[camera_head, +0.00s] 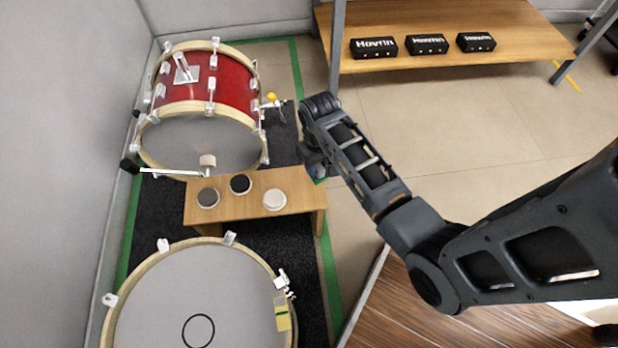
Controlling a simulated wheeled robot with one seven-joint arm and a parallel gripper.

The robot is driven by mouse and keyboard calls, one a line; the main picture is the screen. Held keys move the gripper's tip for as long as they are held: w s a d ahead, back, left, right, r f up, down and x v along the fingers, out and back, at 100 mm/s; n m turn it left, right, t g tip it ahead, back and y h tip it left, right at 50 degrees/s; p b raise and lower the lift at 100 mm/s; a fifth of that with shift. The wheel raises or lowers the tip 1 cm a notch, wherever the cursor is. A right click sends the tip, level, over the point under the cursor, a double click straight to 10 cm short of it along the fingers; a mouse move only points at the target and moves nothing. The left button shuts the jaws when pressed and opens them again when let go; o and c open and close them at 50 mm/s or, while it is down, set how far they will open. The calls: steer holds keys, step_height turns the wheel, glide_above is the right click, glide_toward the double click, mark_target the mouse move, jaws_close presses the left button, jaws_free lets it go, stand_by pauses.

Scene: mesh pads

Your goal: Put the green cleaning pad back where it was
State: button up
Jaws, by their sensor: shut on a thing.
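My gripper (317,168) hangs below the wrist of my arm, just beyond the right end of the small wooden table (240,181). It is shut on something. Only a small blue-green patch shows at its tips, which looks like the green cleaning pad (319,173); the rest is hidden by my gripper and wrist. On the table are a dark grey round pad (208,198) at the left, a black round pad (240,184) behind it, and a white round pad (275,199) to the right. The table top between the black and white pads is bare.
A large drum (195,300) stands in front. A wooden bench (450,30) with three black boxes (427,44) is at the back right. Tiled floor lies right.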

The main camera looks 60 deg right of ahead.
steer(key=shift+w+a+f+b, duration=0.15)
steer(key=shift+w+a+f, duration=0.25)
steer(key=shift+w, duration=0.15)
steer(key=shift+w+a+f+b, duration=0.15)
steer(key=shift+w+a+f, duration=0.25)
steer(key=shift+w, duration=0.1)
steer(key=shift+f+b, duration=0.95)
steer(key=shift+f, duration=1)
steer(key=shift+f, duration=0.15)
steer(key=o, duration=1)
